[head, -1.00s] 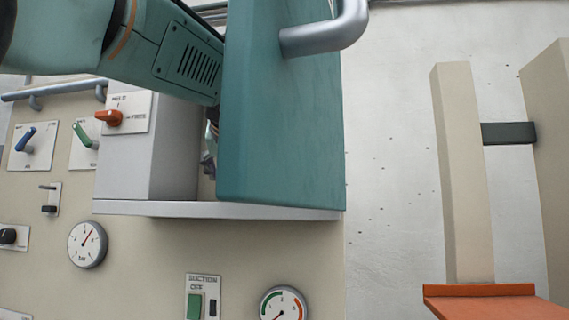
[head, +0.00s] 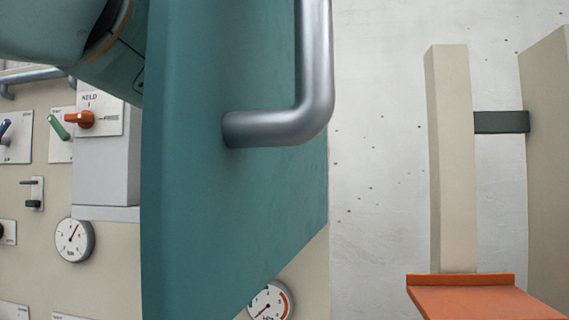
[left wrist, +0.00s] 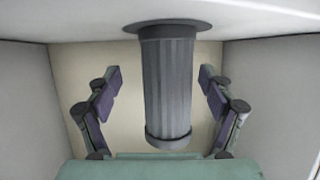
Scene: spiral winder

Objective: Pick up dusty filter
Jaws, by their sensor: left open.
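The dusty filter (left wrist: 168,100), a grey ribbed cylinder, hangs from a dark round collar (left wrist: 175,27) in the left wrist view. My left gripper (left wrist: 160,78) is open, with one finger on each side of the filter. Gaps show between the fingers and the filter, so it is not gripped. In the head view my left arm (head: 70,35) comes in from the upper left, and a teal panel hides the gripper and filter. My right gripper is not in view.
The teal panel (head: 220,190) with a metal handle (head: 315,70) fills the middle of the head view. Control switches and a gauge (head: 74,240) are at left. An orange ledge (head: 470,298) is at lower right. Pale walls flank the filter.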

